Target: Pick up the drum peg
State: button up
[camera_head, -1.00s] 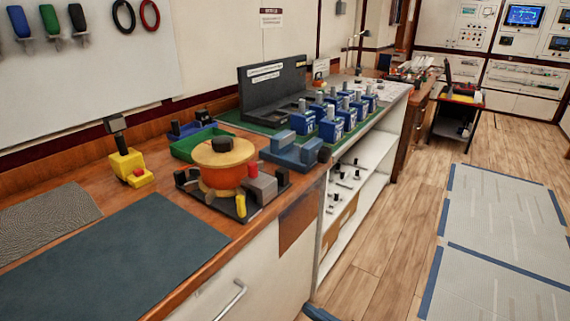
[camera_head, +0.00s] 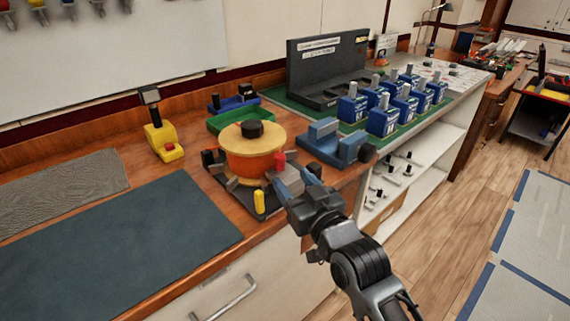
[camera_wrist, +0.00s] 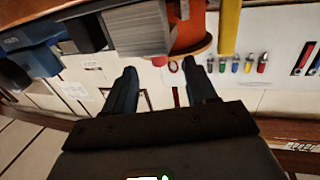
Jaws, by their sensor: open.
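The drum (camera_head: 245,165) is a round orange body with a wooden top and a black knob (camera_head: 252,129), on a dark base plate on the wooden counter. A small red peg (camera_head: 279,160) shows at the drum's right side. In the wrist view, the red peg tip (camera_wrist: 160,61) shows below a ribbed grey block (camera_wrist: 136,30), beside the orange drum (camera_wrist: 190,28). I take this red piece as the drum peg; most of it is hidden. My gripper (camera_wrist: 162,74) is open and empty, its fingertips on either side of the peg tip's line, apparently short of it.
A yellow handle (camera_head: 259,201) stands at the base's front. A blue vise-like block (camera_head: 336,145) is to the right, with several blue breakers (camera_head: 383,121) beyond. A green tray (camera_head: 233,117) lies behind the drum. The dark mat (camera_head: 120,248) at left is clear.

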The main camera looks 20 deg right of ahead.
aim_at(282, 166)
jog(key=w, duration=0.4)
jog(key=shift+w+d+r+p, duration=0.1)
jog(key=shift+w+r+p, duration=0.05)
jog(key=shift+p, duration=0.15)
jog(key=shift+w, duration=0.6)
jog(key=shift+c, duration=0.2)
grip_shut()
